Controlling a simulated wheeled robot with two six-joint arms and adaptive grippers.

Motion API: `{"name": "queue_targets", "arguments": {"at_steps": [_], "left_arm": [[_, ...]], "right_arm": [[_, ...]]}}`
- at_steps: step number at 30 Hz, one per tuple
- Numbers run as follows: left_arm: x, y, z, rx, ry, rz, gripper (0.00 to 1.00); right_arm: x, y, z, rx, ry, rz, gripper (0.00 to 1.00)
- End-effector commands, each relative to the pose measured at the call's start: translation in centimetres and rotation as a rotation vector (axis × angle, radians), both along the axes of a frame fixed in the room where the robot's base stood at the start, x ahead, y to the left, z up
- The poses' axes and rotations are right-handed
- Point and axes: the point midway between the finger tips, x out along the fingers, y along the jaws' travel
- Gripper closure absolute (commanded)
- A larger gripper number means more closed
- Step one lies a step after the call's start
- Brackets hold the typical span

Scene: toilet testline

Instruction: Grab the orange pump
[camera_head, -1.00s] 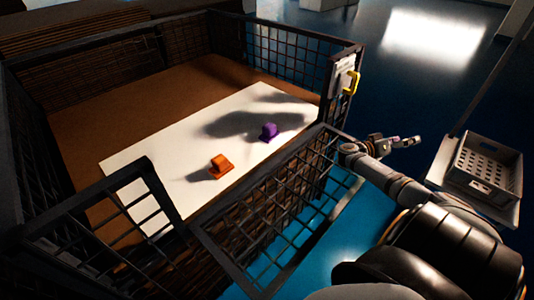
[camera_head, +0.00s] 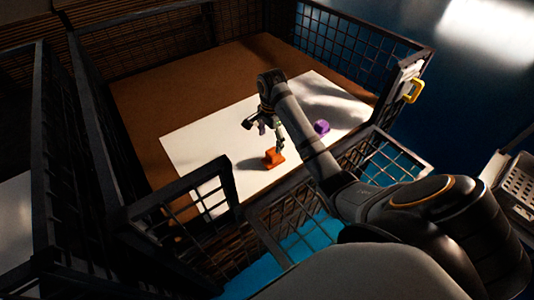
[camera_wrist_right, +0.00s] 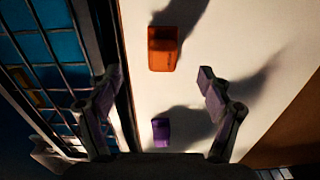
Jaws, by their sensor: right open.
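The orange pump (camera_head: 274,158) sits on the white sheet (camera_head: 205,150) inside the mesh-sided crate. It also shows in the right wrist view (camera_wrist_right: 163,48), ahead of the fingers and apart from them. My right gripper (camera_head: 264,130) is open and empty, above the sheet and close to the orange pump in the head view. In the right wrist view its two fingers (camera_wrist_right: 158,82) are spread wide. A purple object (camera_head: 321,127) sits on the sheet to the right of the pump; in the wrist view it (camera_wrist_right: 161,132) shows between the fingers, nearer the palm. My left gripper is not in view.
The crate's dark mesh walls (camera_head: 345,45) stand around the brown floor (camera_head: 150,95). The near wall has a lowered gap where my right arm passes over. A yellow handle (camera_head: 413,90) is on the right corner post. A pale perforated basket (camera_head: 519,185) stands outside at the right.

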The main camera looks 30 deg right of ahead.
Motion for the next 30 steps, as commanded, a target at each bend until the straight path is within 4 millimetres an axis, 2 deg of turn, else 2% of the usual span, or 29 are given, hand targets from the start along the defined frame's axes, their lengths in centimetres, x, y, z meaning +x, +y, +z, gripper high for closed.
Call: {"name": "queue_targets", "arguments": {"at_steps": [2, 4, 7, 9, 12, 14, 17, 19, 25, 30], "left_arm": [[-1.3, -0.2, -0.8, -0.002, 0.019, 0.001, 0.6], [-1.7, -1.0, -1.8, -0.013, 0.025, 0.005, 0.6], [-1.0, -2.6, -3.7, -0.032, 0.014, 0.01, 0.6], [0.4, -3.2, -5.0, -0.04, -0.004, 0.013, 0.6], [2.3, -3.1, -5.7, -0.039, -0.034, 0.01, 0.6], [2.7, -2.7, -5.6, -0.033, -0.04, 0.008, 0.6], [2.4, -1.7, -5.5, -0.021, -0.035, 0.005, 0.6], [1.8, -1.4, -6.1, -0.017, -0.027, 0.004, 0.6], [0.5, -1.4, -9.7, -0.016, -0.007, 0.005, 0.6], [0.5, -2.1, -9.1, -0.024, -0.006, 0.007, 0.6]], "right_arm": [[0.0, -0.1, -0.7, -0.003, 0.001, 0.0, 0.21], [0.0, -0.2, -1.7, -0.003, 0.001, 0.0, 0.21], [0.0, -0.2, -3.6, -0.004, 0.001, 0.001, 0.21], [0.0, -0.3, -4.8, -0.005, 0.001, 0.001, 0.21], [0.0, -0.3, -5.8, -0.005, 0.001, 0.001, 0.21], [0.0, -0.3, -5.7, -0.006, 0.0, 0.001, 0.21], [0.0, -0.4, -5.6, -0.006, 0.001, 0.001, 0.21], [-0.1, -0.5, -6.3, -0.007, 0.002, 0.001, 0.21], [-0.3, -1.0, -9.7, -0.008, 0.002, 0.001, 0.21], [-0.2, -1.0, -10.7, -0.007, 0.0, 0.002, 0.21]]}}
